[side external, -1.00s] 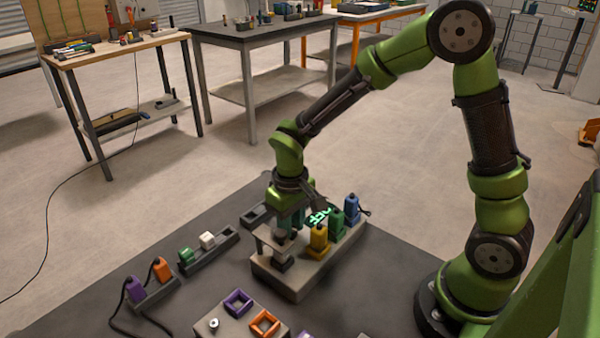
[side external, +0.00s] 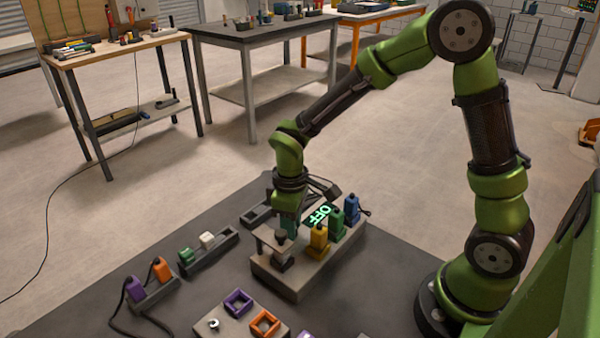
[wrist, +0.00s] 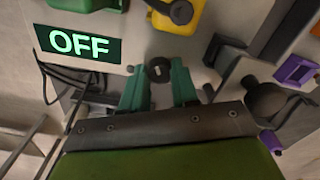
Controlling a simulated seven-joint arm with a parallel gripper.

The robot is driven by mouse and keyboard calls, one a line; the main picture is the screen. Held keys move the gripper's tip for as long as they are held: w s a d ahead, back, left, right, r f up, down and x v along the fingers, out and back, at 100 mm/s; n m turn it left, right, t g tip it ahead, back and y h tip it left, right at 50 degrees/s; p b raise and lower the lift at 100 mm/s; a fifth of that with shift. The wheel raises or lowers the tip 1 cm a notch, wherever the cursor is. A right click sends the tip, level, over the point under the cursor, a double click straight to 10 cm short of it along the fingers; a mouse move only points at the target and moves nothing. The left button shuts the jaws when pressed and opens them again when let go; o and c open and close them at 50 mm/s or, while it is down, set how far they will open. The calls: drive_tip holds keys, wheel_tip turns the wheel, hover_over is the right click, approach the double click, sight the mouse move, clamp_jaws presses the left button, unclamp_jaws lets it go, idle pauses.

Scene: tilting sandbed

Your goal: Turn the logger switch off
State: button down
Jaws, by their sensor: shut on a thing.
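The logger is a light grey box (side external: 290,283) on the dark bench. Its lit display (side external: 322,214) reads OFF; the wrist view shows the same OFF display (wrist: 78,44) at upper left. My gripper (side external: 287,230) points down at the left part of the box. In the wrist view, my gripper's two teal fingers (wrist: 159,78) stand on either side of a small dark round switch knob (wrist: 159,69) and are shut on it. The fingers hide the sides of the knob, so its exact pointer direction is hard to tell.
Yellow (side external: 319,240), green (side external: 337,221) and blue (side external: 352,208) plugs stand on the box to the right of my gripper. Green and white blocks sit in a dark rack (side external: 210,251) at left. Purple (side external: 238,302) and orange (side external: 264,323) square frames lie in front.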

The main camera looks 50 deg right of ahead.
drive_tip(key=c, duration=0.8)
unclamp_jaws()
drive_tip(key=shift+c, duration=0.2)
drive_tip(key=shift+r, duration=0.1)
wheel_tip(320, 180, up, 17)
